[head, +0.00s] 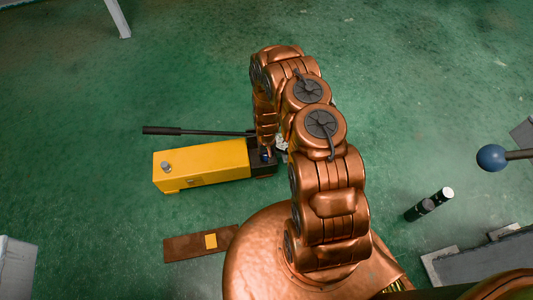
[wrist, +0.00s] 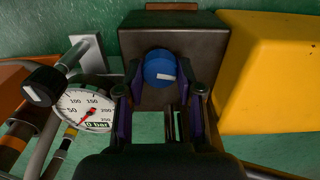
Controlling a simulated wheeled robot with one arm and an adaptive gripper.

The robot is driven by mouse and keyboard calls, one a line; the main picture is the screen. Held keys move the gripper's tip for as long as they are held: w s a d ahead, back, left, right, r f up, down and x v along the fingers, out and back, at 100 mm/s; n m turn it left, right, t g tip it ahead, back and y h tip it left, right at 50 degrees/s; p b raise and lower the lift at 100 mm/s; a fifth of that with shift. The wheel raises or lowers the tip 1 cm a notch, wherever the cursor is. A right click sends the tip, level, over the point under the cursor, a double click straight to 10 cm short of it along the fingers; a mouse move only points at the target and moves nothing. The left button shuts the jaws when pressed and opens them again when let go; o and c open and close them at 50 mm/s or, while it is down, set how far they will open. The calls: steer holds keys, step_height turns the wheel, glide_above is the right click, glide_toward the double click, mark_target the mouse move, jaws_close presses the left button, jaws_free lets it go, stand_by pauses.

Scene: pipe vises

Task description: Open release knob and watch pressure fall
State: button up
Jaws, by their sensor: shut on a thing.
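A yellow hand pump (head: 205,165) lies on the green floor, its dark end block (head: 262,170) at the right. The block (wrist: 215,45) carries a round blue release knob (wrist: 160,68) with a white mark in the wrist view. My gripper (wrist: 165,80) has a finger on each side of the knob and is shut on it. A white pressure gauge (wrist: 85,112) stands left of the gripper; its green readout appears to say 0 bar. In the head view my arm mostly hides the gripper (head: 267,152) and gauge.
A black pump lever (head: 195,132) runs along the pump's far side. A brown plate with a yellow patch (head: 185,248) lies nearer. Black cylinders (head: 420,210) and a blue ball on a rod (head: 492,157) are at the right. The far floor is mostly clear.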

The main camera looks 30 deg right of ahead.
mark_target(266, 155)
steer(key=o, duration=1.1)
steer(key=shift+o, duration=0.2)
steer(key=shift+r, duration=0.1)
step_height(266, 155, up, 12)
stand_by(0.3)
stand_by(0.5)
